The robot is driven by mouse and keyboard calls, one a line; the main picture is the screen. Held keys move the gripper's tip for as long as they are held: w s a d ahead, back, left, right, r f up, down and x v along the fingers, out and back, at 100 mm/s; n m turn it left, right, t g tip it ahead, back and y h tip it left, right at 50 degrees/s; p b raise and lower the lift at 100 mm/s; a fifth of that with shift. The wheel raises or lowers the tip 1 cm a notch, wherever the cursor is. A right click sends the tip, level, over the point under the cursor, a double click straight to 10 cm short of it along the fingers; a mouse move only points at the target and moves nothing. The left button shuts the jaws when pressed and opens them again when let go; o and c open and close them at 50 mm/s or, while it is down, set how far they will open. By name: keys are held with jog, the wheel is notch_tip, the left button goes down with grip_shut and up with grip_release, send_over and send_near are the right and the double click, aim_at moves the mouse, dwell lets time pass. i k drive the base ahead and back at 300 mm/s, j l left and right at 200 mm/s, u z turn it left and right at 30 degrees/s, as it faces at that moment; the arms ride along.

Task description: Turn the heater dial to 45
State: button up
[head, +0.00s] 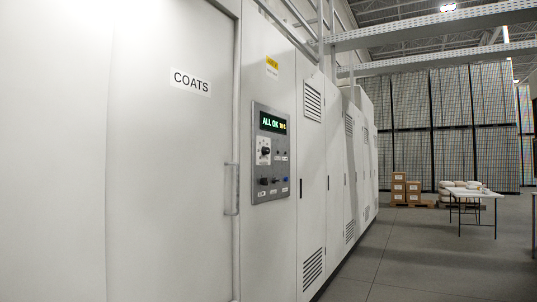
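A grey control panel (271,153) is set in the white cabinet wall, seen at a slant. Its dark display (272,123) shows green "ALL OK" followed by yellow characters too small to read surely. Below it, a black dial (265,151) sits on a pale plate at the panel's left. Smaller knobs and buttons, one of them blue (285,180), sit lower and to the right. Which control is the heater dial, and its setting, cannot be read. My gripper is not in view.
A large door marked "COATS" (190,82) with a handle (231,190) stands left of the panel. Vented cabinets run off to the right. The floor (420,255) at right is open. A white table (477,195) and stacked boxes (406,190) stand far back.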

aim_at(264, 150)
jog(key=i+l, duration=0.1)
jog(key=i, duration=1.05)
jog(key=i+l+u, duration=0.15)
jog(key=i+l, duration=0.7)
